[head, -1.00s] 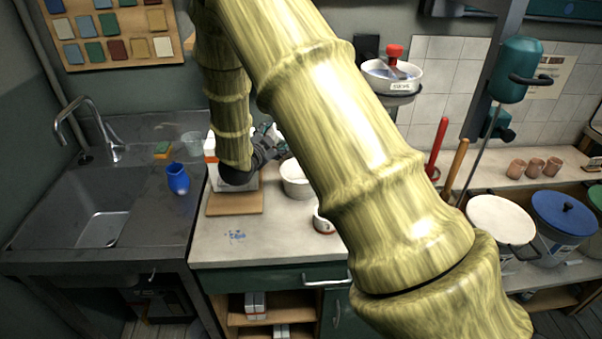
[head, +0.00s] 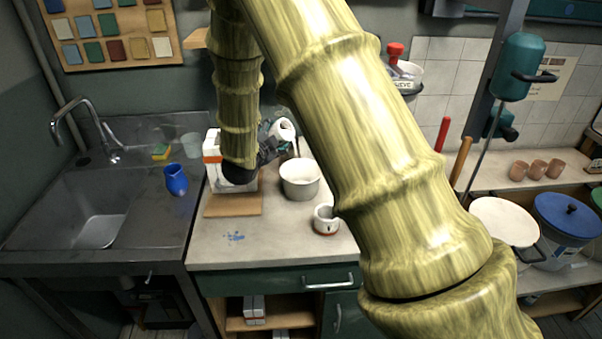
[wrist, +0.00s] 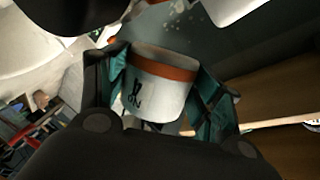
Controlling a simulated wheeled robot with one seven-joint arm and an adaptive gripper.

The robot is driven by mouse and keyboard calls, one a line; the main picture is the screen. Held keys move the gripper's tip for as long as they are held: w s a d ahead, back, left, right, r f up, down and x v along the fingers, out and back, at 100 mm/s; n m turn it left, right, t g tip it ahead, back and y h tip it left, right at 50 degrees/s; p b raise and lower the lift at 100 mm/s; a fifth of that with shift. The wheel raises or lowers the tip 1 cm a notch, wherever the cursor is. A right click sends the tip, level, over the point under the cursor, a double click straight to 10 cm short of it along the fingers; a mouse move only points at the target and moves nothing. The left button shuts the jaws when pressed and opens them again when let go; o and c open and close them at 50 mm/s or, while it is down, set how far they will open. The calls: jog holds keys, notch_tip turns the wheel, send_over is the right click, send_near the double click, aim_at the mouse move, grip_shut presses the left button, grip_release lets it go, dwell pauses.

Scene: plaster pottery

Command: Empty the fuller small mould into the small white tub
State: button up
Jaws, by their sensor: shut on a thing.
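My gripper (head: 280,143) is shut on a small white mould (head: 283,129), held tilted above the counter, just up and left of the small white tub (head: 300,186). In the wrist view the held mould (wrist: 158,92) sits between the teal fingers, with an orange-brown band and a dark mark on its side. Its contents cannot be made out. The tub stands upright on the counter, and its inside looks pale. A second small white mould (head: 325,225) with an orange-red band stands on the counter in front of the tub, beside my arm in the picture.
A white and orange box (head: 212,146) stands on a wooden board (head: 233,206) behind my wrist. A blue jug (head: 176,180) is by the sink at the left. Lidded buckets (head: 564,215) stand at the right. The counter front is clear apart from a blue stain.

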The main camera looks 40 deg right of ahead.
jog(key=shift+r+m+b, duration=0.3)
jog(key=shift+m+b, duration=0.25)
jog(key=shift+m, duration=0.15)
dwell(0.4)
jog(key=shift+s+d+f+m+t+b, duration=0.1)
jog(key=shift+f+m+t+b, duration=0.25)
jog(key=shift+b, duration=0.45)
jog(key=shift+f+m+b, duration=0.1)
jog(key=shift+m+b, duration=0.2)
jog(key=shift+m, duration=0.05)
jog(key=f+b, duration=0.1)
jog(key=b, duration=0.1)
jog(key=s+f+m+b, duration=0.1)
jog(key=f+b, duration=0.1)
jog(key=d+f+m+b, duration=0.1)
jog(key=b, duration=0.1)
jog(key=shift+s+f+t, duration=0.2)
jog(key=shift+s+t, duration=0.05)
jog(key=shift+s, duration=0.05)
